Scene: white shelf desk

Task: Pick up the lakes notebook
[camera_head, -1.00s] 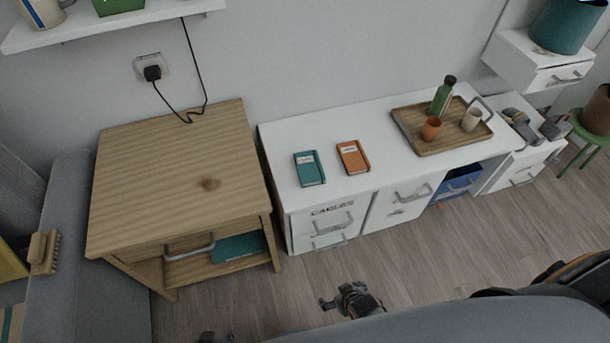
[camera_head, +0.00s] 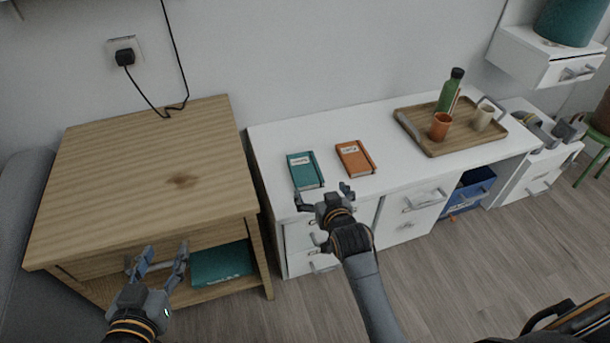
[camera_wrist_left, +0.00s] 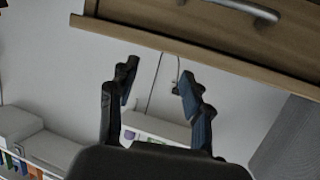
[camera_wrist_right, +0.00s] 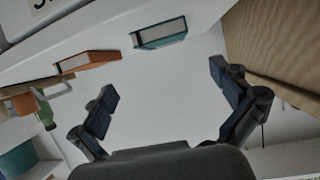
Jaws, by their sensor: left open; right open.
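A teal notebook (camera_head: 305,170) and an orange notebook (camera_head: 355,158) lie flat, side by side, on the white desk top. Each has a small white label, too small to read, so I cannot tell which is the lakes one. My right gripper (camera_head: 323,192) is open and empty at the desk's front edge, just in front of the teal notebook. In the right wrist view, the teal notebook (camera_wrist_right: 160,33) and orange notebook (camera_wrist_right: 90,61) lie beyond the open fingers. My left gripper (camera_head: 163,254) is open and empty in front of the wooden cabinet.
The wooden cabinet (camera_head: 140,160) stands left of the white desk (camera_head: 275,140), with a teal item (camera_head: 221,263) on its lower shelf. A wooden tray (camera_head: 440,149) at the desk's right holds a green bottle (camera_head: 450,92), an orange cup (camera_head: 440,127) and a cream mug (camera_head: 484,117).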

